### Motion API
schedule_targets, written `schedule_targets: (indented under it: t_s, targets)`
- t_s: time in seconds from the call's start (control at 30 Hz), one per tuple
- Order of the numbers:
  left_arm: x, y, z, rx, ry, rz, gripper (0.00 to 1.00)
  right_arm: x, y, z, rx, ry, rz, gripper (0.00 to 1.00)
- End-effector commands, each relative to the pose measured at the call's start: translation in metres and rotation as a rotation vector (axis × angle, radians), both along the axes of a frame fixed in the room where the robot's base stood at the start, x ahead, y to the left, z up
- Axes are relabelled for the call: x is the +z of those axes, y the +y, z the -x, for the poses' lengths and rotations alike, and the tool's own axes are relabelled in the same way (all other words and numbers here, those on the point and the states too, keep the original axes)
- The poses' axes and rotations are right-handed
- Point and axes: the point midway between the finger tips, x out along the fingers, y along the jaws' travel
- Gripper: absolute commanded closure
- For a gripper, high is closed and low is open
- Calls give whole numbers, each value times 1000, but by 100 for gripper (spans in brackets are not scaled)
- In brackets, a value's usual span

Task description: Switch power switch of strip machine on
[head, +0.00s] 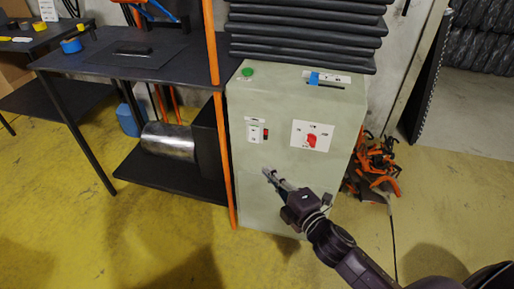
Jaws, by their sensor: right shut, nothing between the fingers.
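The strip machine is a pale grey-green cabinet (270,190) in the middle of the head view. On its front are a white plate with a red rotary switch (311,141) and, to its left, a small white plate with a red and black rocker switch (265,134). I cannot tell which one is the power switch, nor its position. A green button (247,71) and a blue slider (314,78) are on top. My right gripper (268,173) is shut and empty, in front of the cabinet, below the rocker switch. My left gripper is not in view.
A dark table (110,65) with a lower shelf stands at left. An orange post (222,150) runs along the cabinet's left edge. Black folded material (305,35) is stacked behind the cabinet top. Orange gear (374,170) lies on the floor at right. The yellow floor in front is clear.

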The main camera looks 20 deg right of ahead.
Motion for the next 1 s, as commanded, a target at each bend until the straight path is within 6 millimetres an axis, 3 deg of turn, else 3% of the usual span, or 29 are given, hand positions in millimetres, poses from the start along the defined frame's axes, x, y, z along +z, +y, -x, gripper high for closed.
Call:
schedule_targets:
  t_s: [0.23, 0.57, 0.67, 1.0]
  targets:
    - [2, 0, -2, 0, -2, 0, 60, -2, 4, -20, 0, -1, -2, 100]
    - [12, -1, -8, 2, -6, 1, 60, -7, 15, -79, -1, -1, -2, 100]
    - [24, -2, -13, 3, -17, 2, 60, -9, 19, -97, -1, -2, -2, 100]
    - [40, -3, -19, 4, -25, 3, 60, -14, -2, -129, -1, 1, -1, 100]
